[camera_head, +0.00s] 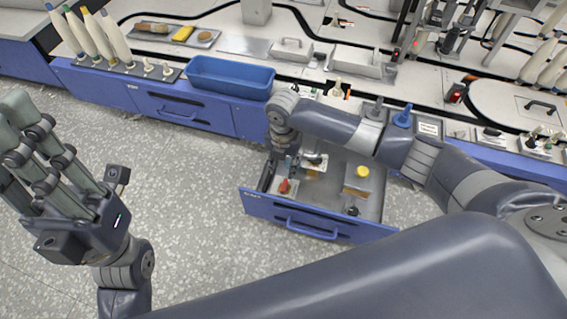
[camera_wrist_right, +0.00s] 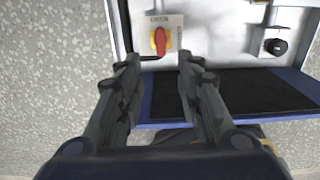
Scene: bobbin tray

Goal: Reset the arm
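My right arm reaches across from the right, and its gripper (camera_head: 283,170) points down over the left part of an open blue drawer (camera_head: 318,228). In the right wrist view the right gripper (camera_wrist_right: 157,62) has its two fingers apart with nothing between them. A red switch on a yellow plate (camera_wrist_right: 160,41) lies beyond the fingertips; it also shows in the drawer in the head view (camera_head: 284,186). My left gripper (camera_head: 18,135) is raised over the floor at the left, fingers pointing up-left, apart and empty.
The drawer also holds a yellow round part (camera_head: 362,171) and a black knob (camera_head: 352,211). A blue bin (camera_head: 230,77) stands on the bench behind, beside several white bobbins (camera_head: 98,38). The floor left of the drawer is clear.

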